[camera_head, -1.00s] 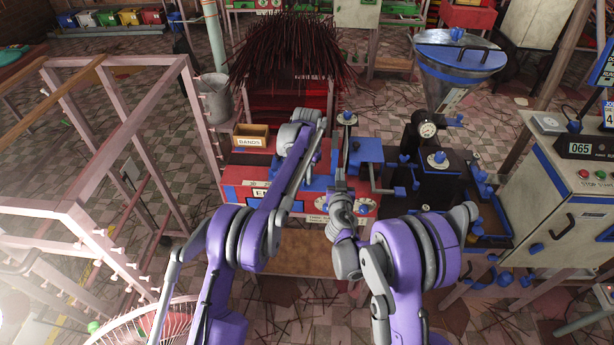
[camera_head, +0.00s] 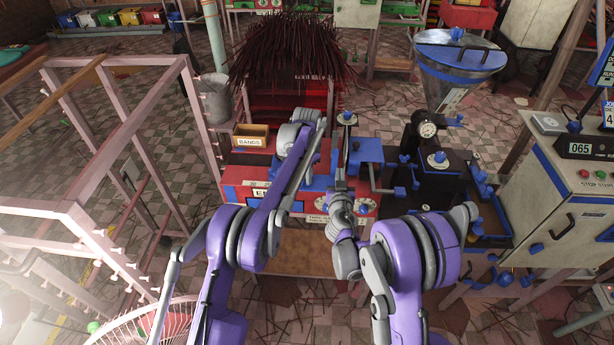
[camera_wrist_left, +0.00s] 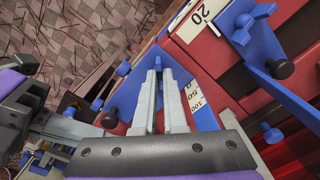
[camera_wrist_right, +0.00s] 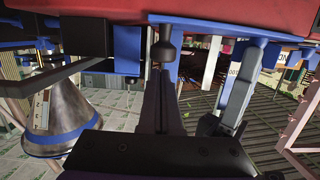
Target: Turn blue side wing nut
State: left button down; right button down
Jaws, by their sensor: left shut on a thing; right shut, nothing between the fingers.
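A red bench machine (camera_head: 232,190) with blue fittings stands ahead. In the left wrist view my left gripper (camera_wrist_left: 158,72) points at its blue plate (camera_wrist_left: 128,98), fingers nearly together on a small part that they mostly hide; I cannot make out whether it is a wing nut. A blue wing-shaped nut (camera_wrist_left: 242,37) shows on the machine, apart from my fingers. In the right wrist view my right gripper (camera_wrist_right: 166,78) is shut and empty, below a dark round knob (camera_wrist_right: 165,48); contact is unclear. In the head view my arms hide both fingertips.
A wooden box marked BANDS (camera_head: 250,137) stands at the machine's left. A blue-rimmed metal hopper (camera_head: 458,70) and a gauge (camera_head: 428,129) stand at the right, then a control cabinet (camera_head: 560,215). A pinkish frame rack (camera_head: 95,150) fills the left. Dark sticks (camera_head: 285,50) rise behind.

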pick_arm(q)
jog(key=c, duration=1)
grip_release()
jog(key=shift+r, duration=0.1)
notch_tip(320, 180, up, 12)
jog(key=shift+f, duration=0.1)
